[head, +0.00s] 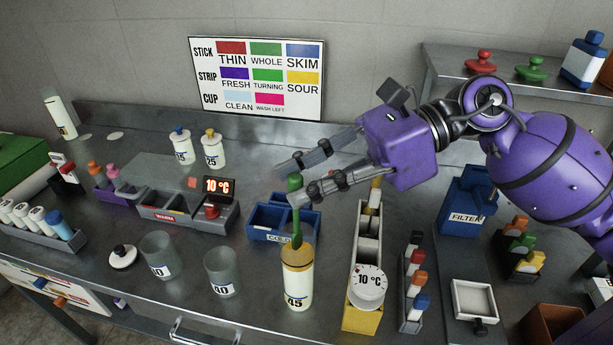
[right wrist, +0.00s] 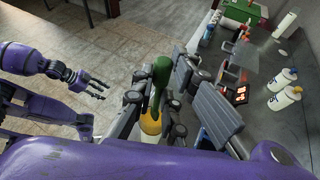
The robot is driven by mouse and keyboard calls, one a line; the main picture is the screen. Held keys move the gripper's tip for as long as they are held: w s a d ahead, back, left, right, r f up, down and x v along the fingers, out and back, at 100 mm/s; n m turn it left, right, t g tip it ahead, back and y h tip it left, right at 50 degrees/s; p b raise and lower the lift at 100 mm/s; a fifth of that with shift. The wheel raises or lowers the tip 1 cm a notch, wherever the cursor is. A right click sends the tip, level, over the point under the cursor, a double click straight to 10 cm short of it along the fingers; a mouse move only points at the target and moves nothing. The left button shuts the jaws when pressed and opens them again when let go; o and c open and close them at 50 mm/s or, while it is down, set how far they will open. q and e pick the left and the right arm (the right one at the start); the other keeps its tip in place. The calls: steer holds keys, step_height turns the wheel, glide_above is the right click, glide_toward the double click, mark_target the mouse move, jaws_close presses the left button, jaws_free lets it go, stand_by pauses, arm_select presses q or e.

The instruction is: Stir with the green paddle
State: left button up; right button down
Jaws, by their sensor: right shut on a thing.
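My right gripper (head: 296,180) is shut on the green paddle (head: 297,228) near its top knob, and holds it roughly upright. The paddle's lower end is at the mouth of the jar marked 45 (head: 297,291); I cannot tell how deep it reaches. The jar is pale with a yellow-tan band at its top and stands on the bench. In the right wrist view the paddle's green knob (right wrist: 161,72) shows between the fingers, with the yellow jar top (right wrist: 151,126) below. My left gripper (right wrist: 92,90) appears there at the left, fingers apart and empty, away from the bench.
Two empty clear cups (head: 158,256) (head: 221,272) stand left of the jar. A blue bin marked COLD (head: 268,222) is close behind it. A sign (head: 257,78) hangs on the wall.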

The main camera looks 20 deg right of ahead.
arm_select(q)
steer(key=shift+s+f+b, duration=0.2)
steer(key=shift+f+b, duration=0.4)
steer(key=shift+b, duration=0.05)
steer(key=shift+s+f+b, duration=0.2)
steer(key=shift+f+b, duration=0.4)
arm_select(e)
step_height(320, 180, down, 4)
steer(key=shift+f, duration=0.25)
arm_select(q)
steer(key=shift+s+f, duration=0.1)
